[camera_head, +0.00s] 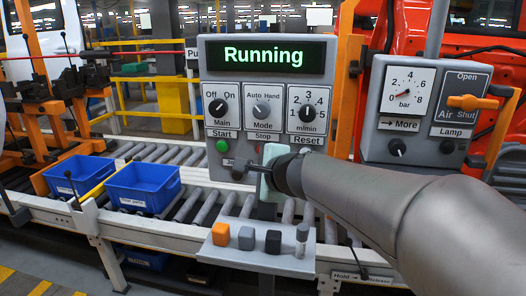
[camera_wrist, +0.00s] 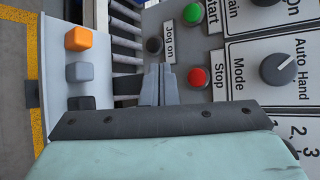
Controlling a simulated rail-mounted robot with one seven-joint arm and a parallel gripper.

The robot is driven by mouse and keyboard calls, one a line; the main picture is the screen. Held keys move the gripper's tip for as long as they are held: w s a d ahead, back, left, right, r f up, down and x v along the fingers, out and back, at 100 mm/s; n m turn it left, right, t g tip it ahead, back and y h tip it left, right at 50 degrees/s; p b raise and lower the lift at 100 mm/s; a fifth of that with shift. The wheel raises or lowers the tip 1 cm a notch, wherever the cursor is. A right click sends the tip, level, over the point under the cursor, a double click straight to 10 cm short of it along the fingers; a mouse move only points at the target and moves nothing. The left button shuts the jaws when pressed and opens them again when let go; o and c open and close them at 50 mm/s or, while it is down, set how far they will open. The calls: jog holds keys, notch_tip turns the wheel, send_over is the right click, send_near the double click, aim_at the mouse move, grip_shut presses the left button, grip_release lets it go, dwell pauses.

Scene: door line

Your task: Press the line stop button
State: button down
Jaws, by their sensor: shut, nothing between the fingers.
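The control panel (camera_head: 210,90) stands in the middle of the head view, and its display (camera_head: 264,56) reads "Running". My gripper (camera_head: 238,172) is in front of the panel's lower edge. In the wrist view its shut, empty fingertips (camera_wrist: 159,68) are to the left of the red button, with a gap in the picture. Whether they touch the panel, I cannot tell.
The green start button (camera_head: 222,145) and black "Jog on" button (camera_wrist: 153,45) are close by. A grey shelf (camera_head: 258,262) below holds an orange block (camera_head: 221,233) and other small pieces. Blue bins (camera_head: 143,190) sit on the roller conveyor. A second panel (camera_head: 415,115) stands at the right.

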jog(key=w+d, duration=0.1)
jog(key=w, duration=0.6)
jog(key=shift+w+d+p, duration=0.3)
jog(key=shift+w+p, duration=0.05)
jog(key=shift+w, duration=0.15)
dwell(1.6)
jog(key=shift+w, duration=0.25)
jog(key=shift+w+d, duration=0.2)
jog(key=shift+w, duration=0.35)
dwell(0.8)
dwell(0.3)
jog(key=shift+s+a+b, duration=0.2)
jog(key=shift+s+b, duration=0.1)
jog(key=shift+s, duration=0.7)
jog(key=shift+s, duration=0.1)
jog(key=shift+s+a+b, duration=0.25)
jog(key=shift+s, duration=0.95)
jog(key=shift+s+a+b, duration=0.2)
jog(key=shift+s+a, duration=0.05)
jog(key=shift+s, duration=0.9)
